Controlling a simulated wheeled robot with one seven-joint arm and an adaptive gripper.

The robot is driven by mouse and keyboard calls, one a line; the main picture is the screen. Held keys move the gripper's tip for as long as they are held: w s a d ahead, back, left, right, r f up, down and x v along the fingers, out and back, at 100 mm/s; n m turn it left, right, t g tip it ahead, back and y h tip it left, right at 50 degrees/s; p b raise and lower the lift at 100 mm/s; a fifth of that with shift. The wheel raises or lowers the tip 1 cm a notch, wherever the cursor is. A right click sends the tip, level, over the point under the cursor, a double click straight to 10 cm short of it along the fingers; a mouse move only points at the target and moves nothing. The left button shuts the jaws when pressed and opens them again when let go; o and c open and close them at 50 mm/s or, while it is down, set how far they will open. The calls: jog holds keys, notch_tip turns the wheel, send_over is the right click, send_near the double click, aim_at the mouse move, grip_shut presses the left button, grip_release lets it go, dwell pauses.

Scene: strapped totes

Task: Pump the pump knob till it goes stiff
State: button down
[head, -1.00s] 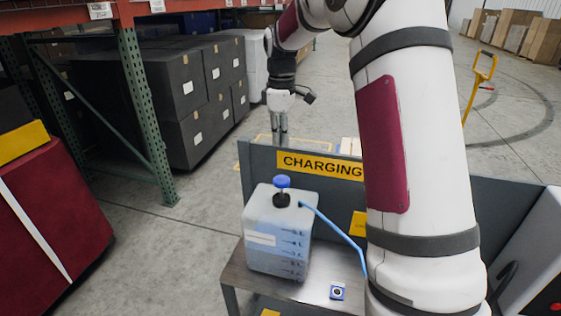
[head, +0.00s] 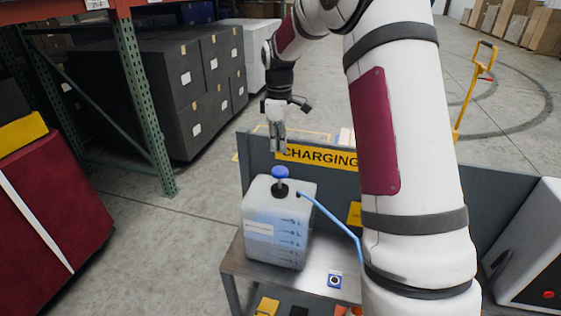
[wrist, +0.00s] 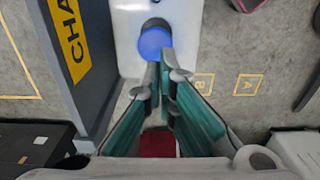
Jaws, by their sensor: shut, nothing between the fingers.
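The blue pump knob (head: 280,172) sits on a dark collar on top of a translucent white jug (head: 270,222) with blue level marks. The knob also shows in the wrist view (wrist: 155,42), just beyond my fingertips. My gripper (head: 278,151) is shut and empty, pointing down above the knob. In the head view a small gap shows between the fingertips and the knob. In the wrist view the fingertips (wrist: 162,56) overlap the knob's lower edge, and I cannot tell the exact distance there.
The jug stands on a metal bench (head: 310,278) with a grey back panel bearing a yellow CHARGING sign (head: 310,156). A blue hose (head: 335,218) runs from the jug to the right. A small blue-framed dial (head: 334,281) lies on the bench front.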

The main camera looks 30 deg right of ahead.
aim_at(279, 170)
notch_tip(279, 170, down, 6)
jog(key=shift+f+p, duration=0.2)
jog(key=shift+p, duration=0.35)
notch_tip(279, 170, down, 5)
jog(key=shift+r+b, duration=0.1)
jog(key=shift+b, duration=0.45)
jog(key=shift+r, duration=0.1)
notch_tip(279, 170, up, 12)
dwell(0.3)
dwell(0.7)
